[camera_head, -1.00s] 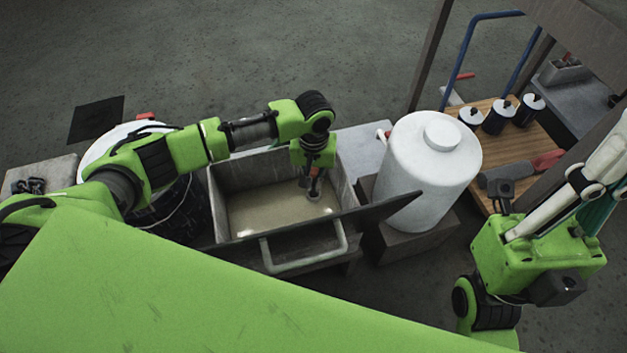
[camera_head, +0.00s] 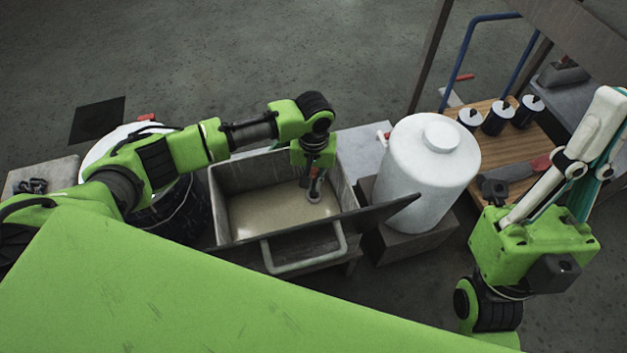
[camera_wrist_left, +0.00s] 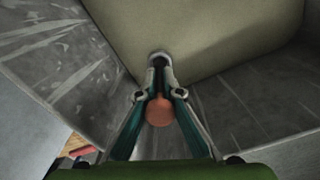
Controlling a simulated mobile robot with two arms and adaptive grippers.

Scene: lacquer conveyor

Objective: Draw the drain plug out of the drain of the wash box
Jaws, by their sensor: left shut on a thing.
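The wash box (camera_head: 226,178) is a grey open box with pale, cloudy liquid or a pale floor inside, left of centre in the head view. My left gripper (camera_head: 314,185) reaches down inside its right part. In the left wrist view, my left gripper (camera_wrist_left: 159,78) is shut around the dark stem of the drain plug (camera_wrist_left: 160,112), with its orange-red knob between the fingers. A grey ring shows at the fingertips by the box floor; I cannot tell whether the plug is seated. My right gripper (camera_head: 603,105) is away at the right; its fingers point up, opening unclear.
A white tank (camera_head: 425,175) stands right of the box. A dark slanted panel and a bar handle (camera_head: 305,252) are at the box's front. Several white-topped dark canisters (camera_head: 498,118) stand on a wooden board (camera_head: 487,150). A white-topped drum (camera_head: 100,150) is at left.

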